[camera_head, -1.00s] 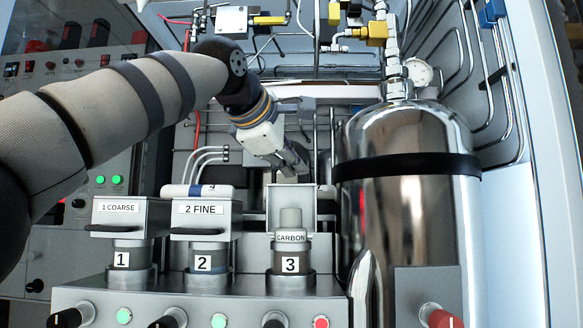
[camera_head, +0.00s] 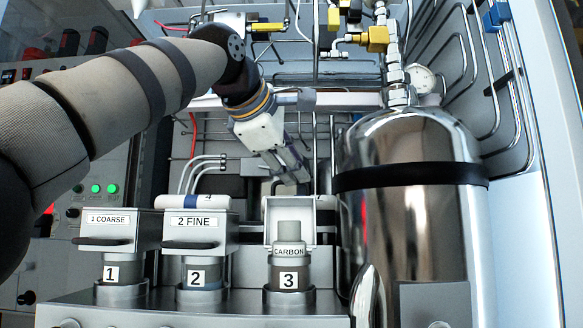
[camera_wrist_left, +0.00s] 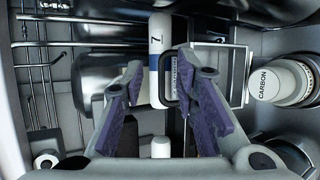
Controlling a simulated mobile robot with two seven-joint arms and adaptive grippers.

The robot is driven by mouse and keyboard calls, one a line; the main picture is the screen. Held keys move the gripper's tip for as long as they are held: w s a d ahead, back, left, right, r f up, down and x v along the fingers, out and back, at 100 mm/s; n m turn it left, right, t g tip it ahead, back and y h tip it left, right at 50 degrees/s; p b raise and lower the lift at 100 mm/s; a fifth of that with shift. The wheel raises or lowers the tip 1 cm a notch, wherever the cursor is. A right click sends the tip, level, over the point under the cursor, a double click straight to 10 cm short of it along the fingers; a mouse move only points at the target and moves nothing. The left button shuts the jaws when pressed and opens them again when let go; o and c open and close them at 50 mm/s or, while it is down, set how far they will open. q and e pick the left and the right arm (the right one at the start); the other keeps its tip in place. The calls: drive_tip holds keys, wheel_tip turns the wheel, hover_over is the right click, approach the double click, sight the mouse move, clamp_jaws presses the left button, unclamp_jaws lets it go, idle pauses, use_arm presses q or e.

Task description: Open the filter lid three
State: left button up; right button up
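Filter three (camera_head: 288,278) stands at the right of the row. Its lid (camera_head: 273,210) is raised upright behind the exposed grey CARBON cartridge (camera_head: 289,235). In the left wrist view the lid (camera_wrist_left: 238,75) is an open metal box shape, with the cartridge (camera_wrist_left: 282,83) to its right. My left gripper (camera_head: 292,180) is just above and behind the raised lid. In the left wrist view its purple fingers (camera_wrist_left: 163,110) are apart. A dark handle-like part (camera_wrist_left: 178,75) shows beyond them; contact cannot be told. My right gripper is not in view.
Filters one (camera_head: 111,272) and two (camera_head: 196,275) stand to the left with lids down. A large steel tank (camera_head: 410,235) stands close on the right. A white cylinder with a blue band (camera_head: 180,202) lies behind the filters. Pipes line the back.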

use_arm(q)
drive_tip(key=v, duration=1.1)
drive_tip(key=shift+s+a, duration=0.25)
drive_tip(key=shift+s, duration=0.05)
drive_tip(key=shift+r, duration=0.1)
